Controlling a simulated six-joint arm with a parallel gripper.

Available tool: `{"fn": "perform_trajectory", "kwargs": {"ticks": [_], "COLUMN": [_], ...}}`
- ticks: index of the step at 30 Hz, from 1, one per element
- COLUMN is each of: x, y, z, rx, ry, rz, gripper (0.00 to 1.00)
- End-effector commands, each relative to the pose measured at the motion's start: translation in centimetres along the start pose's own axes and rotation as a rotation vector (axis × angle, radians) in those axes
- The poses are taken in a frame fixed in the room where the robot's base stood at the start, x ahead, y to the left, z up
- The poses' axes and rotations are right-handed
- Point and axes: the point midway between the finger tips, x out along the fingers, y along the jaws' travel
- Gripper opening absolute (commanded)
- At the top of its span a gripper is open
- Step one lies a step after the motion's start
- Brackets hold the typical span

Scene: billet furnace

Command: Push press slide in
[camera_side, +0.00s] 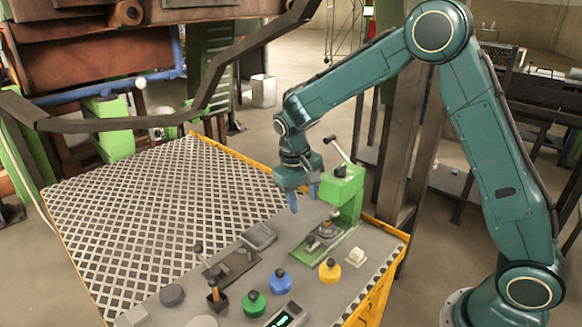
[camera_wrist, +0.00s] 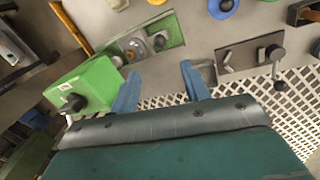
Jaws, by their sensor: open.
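The green press (camera_side: 345,192) stands at the back right of the bench, with a lever (camera_side: 338,149) on top tilted up to the left. It also shows at left in the wrist view (camera_wrist: 85,88). Its low green base (camera_side: 311,254) reaches forward. The press slide (camera_side: 325,231), a small metal carrier with a round part on it, lies on this base; it also shows in the wrist view (camera_wrist: 136,46). My gripper (camera_side: 303,203) is open, above the bench just left of the press. In the wrist view, its blue fingers (camera_wrist: 160,72) are apart with nothing between them.
A grey tray (camera_side: 259,236) and a lever fixture (camera_side: 232,266) are left of the press. Green, blue and yellow knobs (camera_side: 280,280) and a display (camera_side: 286,316) line the front. A perforated plate (camera_side: 150,215) covers the left of the bench. A white switch (camera_side: 356,257) is at right.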

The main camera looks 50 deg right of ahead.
Motion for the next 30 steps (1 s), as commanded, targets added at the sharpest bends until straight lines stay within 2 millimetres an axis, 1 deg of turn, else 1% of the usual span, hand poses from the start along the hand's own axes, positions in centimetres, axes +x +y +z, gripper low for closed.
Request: {"fn": "perform_trajectory", "kwargs": {"ticks": [12,17,23,30], "x": [-0.2,-0.1,0.1,0.2], "y": [0.0,-0.2,-0.9,-2.1], "z": [0.0,-0.1,-0.2,-0.5], "rx": [0.004,0.056,0.248,0.612], "ry": [0.000,0.000,0.001,0.031], "rz": [0.001,0.014,0.058,0.137], "gripper": [0.46,0.46,0.46,0.46]}}
